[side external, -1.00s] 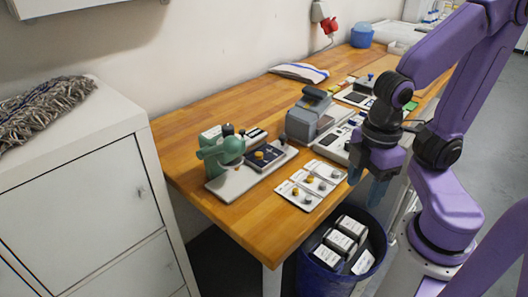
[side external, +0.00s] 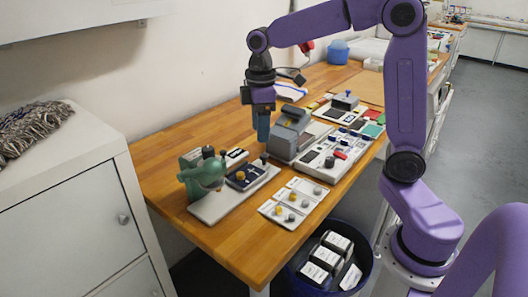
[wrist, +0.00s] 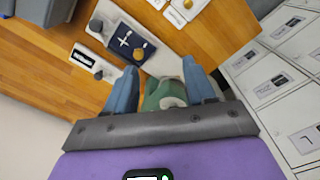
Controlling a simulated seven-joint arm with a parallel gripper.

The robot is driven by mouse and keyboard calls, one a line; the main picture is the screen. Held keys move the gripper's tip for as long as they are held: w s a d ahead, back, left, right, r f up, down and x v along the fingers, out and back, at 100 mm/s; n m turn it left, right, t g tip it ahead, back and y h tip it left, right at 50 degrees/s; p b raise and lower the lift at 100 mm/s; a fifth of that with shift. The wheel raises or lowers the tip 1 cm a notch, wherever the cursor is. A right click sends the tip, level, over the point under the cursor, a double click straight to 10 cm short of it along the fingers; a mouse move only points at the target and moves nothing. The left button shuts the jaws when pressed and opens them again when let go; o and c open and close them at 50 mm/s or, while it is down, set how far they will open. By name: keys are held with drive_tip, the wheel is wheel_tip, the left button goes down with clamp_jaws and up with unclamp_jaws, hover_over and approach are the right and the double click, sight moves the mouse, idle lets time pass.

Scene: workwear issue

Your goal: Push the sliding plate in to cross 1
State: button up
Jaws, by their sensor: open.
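The sliding plate (side external: 240,184) is dark navy with a brass-yellow knob and lies on the pale base (side external: 210,208) of a green press (side external: 200,180). In the wrist view the plate (wrist: 117,38) shows white cross marks; which is cross 1 I cannot read. The press (wrist: 160,98) shows between my fingers there, partly hidden. My gripper (side external: 263,137) is open and empty, its blue fingers pointing down above the far right end of the base. In the wrist view my gripper (wrist: 160,68) has its fingers spread, apart from the plate.
White cards with yellow and grey knobs (side external: 293,203) lie near the front edge. A grey device (side external: 290,130) stands just right of my gripper. A blue bin (side external: 350,240) with labelled boxes stands below the edge. Bare wood lies in front of the base.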

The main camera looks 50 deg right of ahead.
drive_tip(key=r+m, duration=0.1)
hover_over(264, 155)
wheel_tip(264, 155, down, 17)
drive_tip(key=shift+f, duration=0.15)
idle(0.3)
